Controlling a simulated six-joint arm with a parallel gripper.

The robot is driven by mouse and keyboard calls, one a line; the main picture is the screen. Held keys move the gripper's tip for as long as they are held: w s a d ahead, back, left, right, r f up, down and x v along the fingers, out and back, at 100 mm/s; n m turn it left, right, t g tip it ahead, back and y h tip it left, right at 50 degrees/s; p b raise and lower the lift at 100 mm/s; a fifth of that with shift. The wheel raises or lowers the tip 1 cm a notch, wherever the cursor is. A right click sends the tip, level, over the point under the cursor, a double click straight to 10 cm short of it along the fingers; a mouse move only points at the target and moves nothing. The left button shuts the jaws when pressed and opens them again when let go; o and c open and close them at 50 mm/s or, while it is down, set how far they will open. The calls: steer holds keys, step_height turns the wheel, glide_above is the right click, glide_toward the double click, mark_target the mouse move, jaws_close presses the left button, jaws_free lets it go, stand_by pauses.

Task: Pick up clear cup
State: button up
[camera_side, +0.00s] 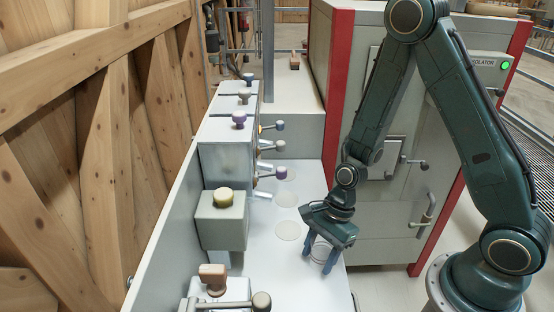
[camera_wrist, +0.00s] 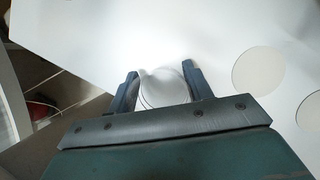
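The clear cup (camera_side: 320,251) stands on the white counter (camera_side: 262,262), close to its right edge. It is see-through and its outline is faint. My gripper (camera_side: 316,265) reaches down over it, with one finger on each side. In the wrist view the cup (camera_wrist: 162,92) shows between the two spread fingers of my gripper (camera_wrist: 160,69). A narrow gap seems to show at the left finger; contact at the right finger is hard to tell. The cup's near part is hidden behind the gripper body.
Flat pale discs (camera_side: 287,231) lie in a row along the counter; two also show in the wrist view (camera_wrist: 258,70). Dispenser boxes with knobs (camera_side: 222,220) and levers (camera_side: 270,174) line the left. A grey cabinet with red edges (camera_side: 425,205) stands right.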

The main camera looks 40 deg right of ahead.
steer(key=shift+r, duration=0.1)
stand_by(0.3)
step_height(320, 180, up, 20)
stand_by(1.0)
stand_by(0.5)
